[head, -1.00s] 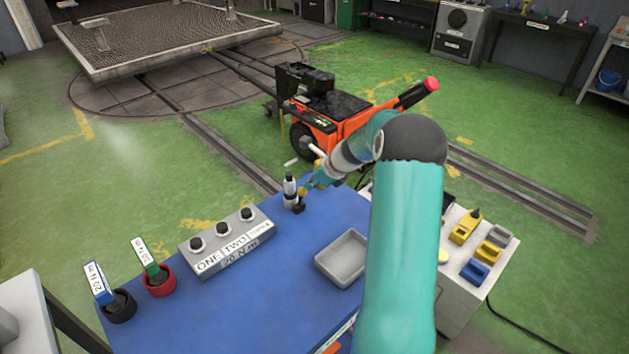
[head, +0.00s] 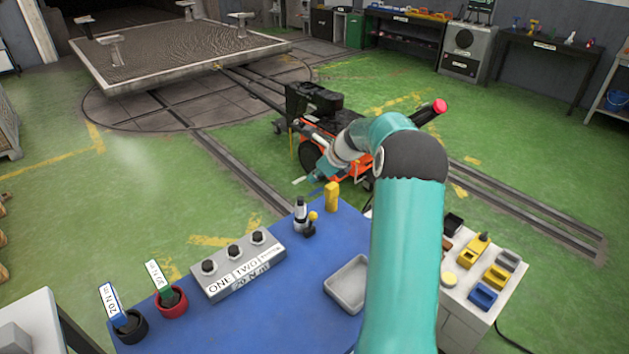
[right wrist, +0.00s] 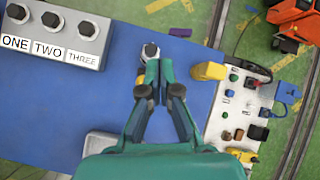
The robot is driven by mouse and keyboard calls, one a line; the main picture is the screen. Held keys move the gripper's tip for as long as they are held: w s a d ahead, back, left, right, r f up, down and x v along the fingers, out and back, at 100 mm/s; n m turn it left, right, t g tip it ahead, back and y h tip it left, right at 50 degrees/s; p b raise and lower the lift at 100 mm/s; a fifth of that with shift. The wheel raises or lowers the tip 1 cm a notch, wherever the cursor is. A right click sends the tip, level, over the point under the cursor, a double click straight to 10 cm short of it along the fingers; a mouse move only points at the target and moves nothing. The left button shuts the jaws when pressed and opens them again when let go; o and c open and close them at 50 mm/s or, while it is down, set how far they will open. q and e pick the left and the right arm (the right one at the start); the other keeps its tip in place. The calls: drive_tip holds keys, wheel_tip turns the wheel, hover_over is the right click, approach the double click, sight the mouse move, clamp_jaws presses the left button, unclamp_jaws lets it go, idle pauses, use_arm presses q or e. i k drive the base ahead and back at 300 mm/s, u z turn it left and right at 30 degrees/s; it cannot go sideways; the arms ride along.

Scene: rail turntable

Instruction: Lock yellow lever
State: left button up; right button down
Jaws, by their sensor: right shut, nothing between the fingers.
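A small lever with a yellow knob (head: 313,216) and a black base stands on the blue bench top beside a black-and-silver upright cylinder (head: 300,214). A taller yellow block (head: 332,197) stands behind them near the bench edge. It also shows in the right wrist view (right wrist: 208,71), right of my fingers. I cannot tell for certain which yellow piece is the task's lever. My right gripper (head: 314,176) is shut and empty, above the bench's far end. My left gripper is out of view.
A grey box labelled ONE, TWO (head: 238,267) and two handled tools in a black and a red holder (head: 171,302) are at left. A grey tray (head: 348,284) lies nearer me. An orange machine (head: 345,165) stands beyond the bench; a side cabinet holds small coloured parts.

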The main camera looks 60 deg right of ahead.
sight(311, 222)
drive_tip(key=k, duration=1.5)
